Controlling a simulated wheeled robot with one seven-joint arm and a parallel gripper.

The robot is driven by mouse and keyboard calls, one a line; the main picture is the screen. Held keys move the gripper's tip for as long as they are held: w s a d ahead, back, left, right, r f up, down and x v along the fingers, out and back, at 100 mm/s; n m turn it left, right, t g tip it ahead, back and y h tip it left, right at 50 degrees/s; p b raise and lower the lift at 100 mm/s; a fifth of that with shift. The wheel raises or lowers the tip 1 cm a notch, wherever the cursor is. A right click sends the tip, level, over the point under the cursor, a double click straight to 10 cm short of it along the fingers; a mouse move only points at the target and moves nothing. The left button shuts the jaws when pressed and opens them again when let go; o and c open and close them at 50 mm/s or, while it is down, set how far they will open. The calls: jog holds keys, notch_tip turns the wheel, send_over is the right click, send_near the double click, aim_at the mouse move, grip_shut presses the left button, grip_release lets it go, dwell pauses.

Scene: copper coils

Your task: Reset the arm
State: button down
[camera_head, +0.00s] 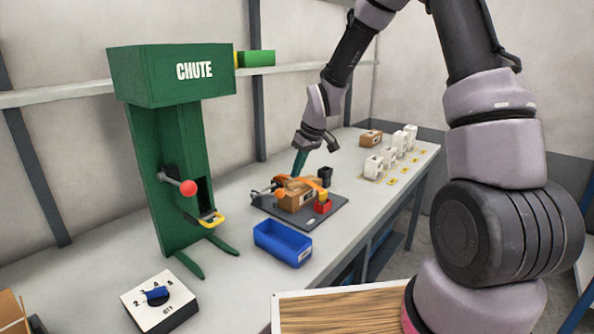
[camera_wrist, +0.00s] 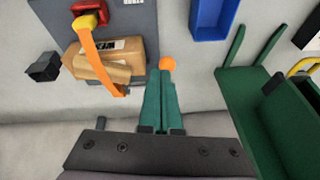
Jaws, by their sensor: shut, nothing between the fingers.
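My gripper (camera_head: 300,161) is at the end of my arm, reaching down over the table just behind the grey plate. Its green fingers are together and empty, and they also show in the wrist view (camera_wrist: 158,105). In the wrist view their tips are beside an orange ball (camera_wrist: 167,63) and to the right of a brown box (camera_wrist: 115,62). The box (camera_head: 296,198) sits on the grey plate (camera_head: 318,217), with an orange strap (camera_wrist: 97,60) across it. I cannot tell whether the fingers touch the ball.
A green chute (camera_head: 170,77) with a red-knobbed lever (camera_head: 188,187) stands at the left. A blue bin (camera_head: 283,243) lies in front of the plate. A dial box (camera_head: 160,301) is at front left. White parts (camera_head: 389,155) stand farther back along the table (camera_head: 230,268).

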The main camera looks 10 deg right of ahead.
jog(key=s+d+r+m+t+h, duration=0.1)
jog(key=s+d+r+m, duration=0.3)
jog(key=r, duration=0.6)
jog(key=s+d+r+m+t+h, duration=0.1)
jog(key=s+d+r+m, duration=0.1)
jog(key=s+d+r, duration=0.6)
jog(key=s+d+r+m+t, duration=0.1)
jog(key=s+r+m, duration=0.1)
jog(key=s+r, duration=0.2)
jog(key=s+d+r+m+t, duration=0.1)
jog(key=s+r, duration=0.4)
jog(key=s, duration=0.5)
jog(key=shift+d+r+m+t+y, duration=0.35)
jog(key=shift+d+m, duration=0.45)
jog(key=shift+m, duration=0.4)
jog(key=shift+f, duration=0.1)
